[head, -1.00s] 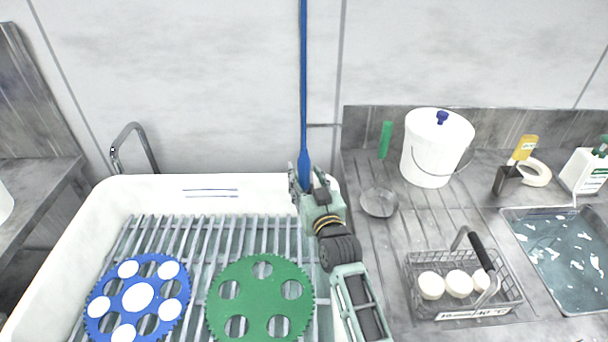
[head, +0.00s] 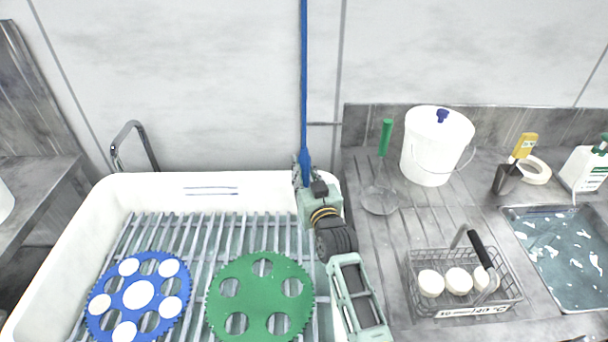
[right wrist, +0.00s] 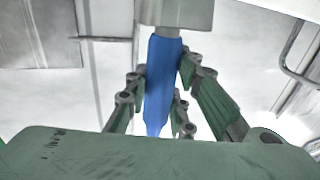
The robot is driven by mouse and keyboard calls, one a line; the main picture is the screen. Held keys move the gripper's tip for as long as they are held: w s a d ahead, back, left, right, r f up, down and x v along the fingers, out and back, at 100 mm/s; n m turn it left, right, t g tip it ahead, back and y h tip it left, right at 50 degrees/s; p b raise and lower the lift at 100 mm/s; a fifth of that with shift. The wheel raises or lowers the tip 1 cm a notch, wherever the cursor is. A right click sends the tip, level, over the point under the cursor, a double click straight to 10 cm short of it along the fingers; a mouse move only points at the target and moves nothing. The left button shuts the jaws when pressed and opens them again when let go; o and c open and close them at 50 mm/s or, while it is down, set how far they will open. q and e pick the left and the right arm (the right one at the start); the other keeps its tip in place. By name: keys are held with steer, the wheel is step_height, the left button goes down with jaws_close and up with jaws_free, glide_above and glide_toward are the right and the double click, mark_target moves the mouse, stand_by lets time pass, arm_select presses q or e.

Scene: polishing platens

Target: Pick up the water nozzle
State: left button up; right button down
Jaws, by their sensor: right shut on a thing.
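The water nozzle (head: 305,160) is a blue tapered piece hanging upright at the end of a blue hose (head: 304,70) over the back rim of the white sink. My right gripper (head: 302,172) is shut on the nozzle, hiding its lower part in the head view. In the right wrist view the blue nozzle (right wrist: 160,85) stands between the green fingers (right wrist: 162,100), its narrow tip pointing down in the picture. My left gripper does not show.
A blue platen (head: 150,268) and a green platen (head: 260,300) lie on the slatted rack in the white sink (head: 80,225).

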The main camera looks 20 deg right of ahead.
mark_target(304, 153)
step_height(304, 153, up, 9)
steer(key=shift+r, duration=0.15)
step_height(304, 153, up, 5)
steer(key=p, duration=0.4)
steer(key=shift+r, duration=0.1)
steer(key=shift+r+p, duration=0.2)
steer(key=shift+p, duration=0.15)
steer(key=shift+f, duration=0.1)
